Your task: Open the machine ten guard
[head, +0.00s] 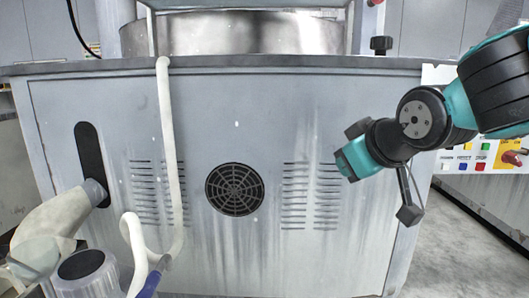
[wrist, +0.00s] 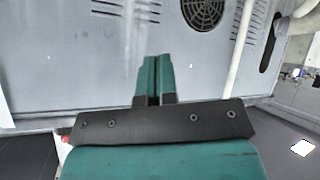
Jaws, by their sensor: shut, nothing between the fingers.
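The machine's grey front panel (head: 235,120) fills the middle of the head view, with a round vent grille (head: 234,189) and slotted vents. A round steel wall or drum (head: 250,37) stands on its top, cut off by the upper edge of the picture. I cannot tell which part is the guard, and no number ten is legible. My gripper (wrist: 154,78) is shut and empty in the wrist view, with its teal fingertips together. The grey panel (wrist: 100,55) shows behind it, tilted. My arm crosses the right side of the head view in front of the panel.
A pale hose (head: 166,120) runs down the panel, and a thicker pipe (head: 52,218) enters a slot at left. A control panel with coloured buttons and a red switch (head: 512,158) is at right. Open grey floor (head: 455,250) lies at lower right.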

